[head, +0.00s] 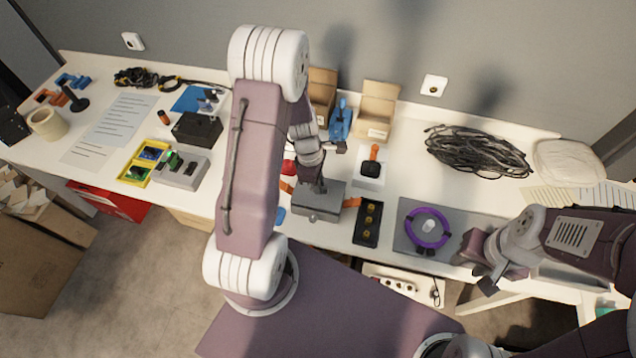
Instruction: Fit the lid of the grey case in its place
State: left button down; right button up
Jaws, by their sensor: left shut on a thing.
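The grey case (318,214) is a boxy body near the front edge of the table, with orange parts (352,202) sticking out at its left and right sides. My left gripper (320,187) points down onto its top and is shut on the grey lid (337,190). The lid is over the case. I cannot tell whether it is fully seated, as the gripper and arm cover part of it. My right gripper (488,282) is at the table's front edge on the right, away from the case. Its jaws are too unclear to tell open from shut.
A black tray with yellow round pieces (368,222) is just right of the case. A purple ring (428,228) lies on a grey mat (407,243). Behind are open cartons (377,110), an orange-handled item (373,160) and coiled cable (477,152). My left arm hides the table's middle left.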

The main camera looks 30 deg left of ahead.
pick_arm(q)
jog(key=shift+f+b, duration=0.5)
jog(key=shift+f, duration=0.2)
jog(key=c, duration=1.4)
grip_release()
jog(key=r, duration=0.3)
jog(key=a+r+p, duration=0.1)
jog(key=r, duration=0.2)
jog(key=r+p, duration=0.1)
jog(key=r, duration=0.2)
jog(key=shift+s+a, duration=0.15)
